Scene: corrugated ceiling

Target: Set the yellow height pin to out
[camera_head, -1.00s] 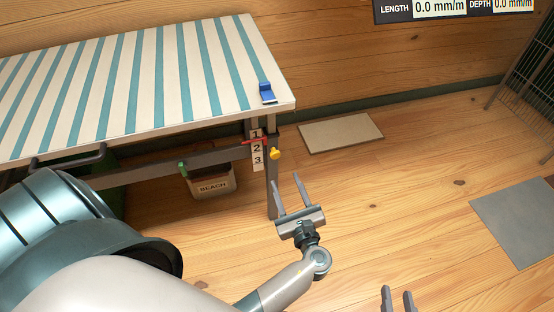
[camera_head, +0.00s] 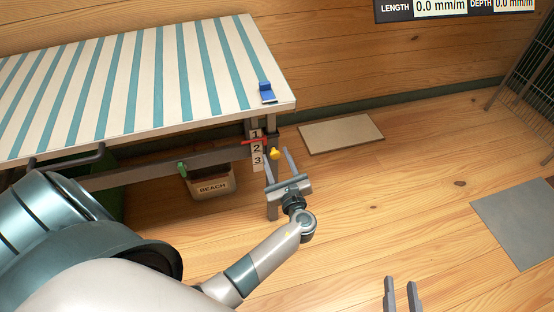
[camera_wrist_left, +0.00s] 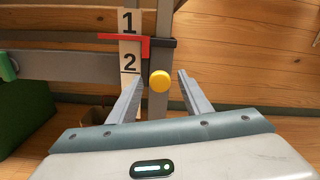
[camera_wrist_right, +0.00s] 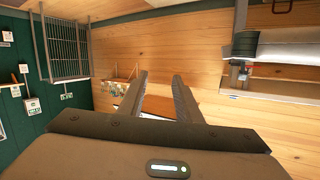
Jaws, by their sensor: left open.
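The yellow height pin (camera_head: 275,154) sticks out from the table leg just below the striped table top (camera_head: 140,75). In the left wrist view the yellow pin (camera_wrist_left: 159,81) shows as a round knob between and beyond my fingertips. A number strip (camera_head: 257,149) with 1, 2 and 3 stands beside it, and a red pointer (camera_wrist_left: 137,40) lies between 1 and 2. My left gripper (camera_head: 277,157) is open around the line to the pin; I cannot tell whether a finger touches it. My right gripper (camera_head: 401,283) is open and empty at the bottom edge.
A blue clamp-like piece (camera_head: 266,92) sits on the table corner. A green handle (camera_head: 182,168) and a box marked BEACH (camera_head: 212,184) are below the table.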

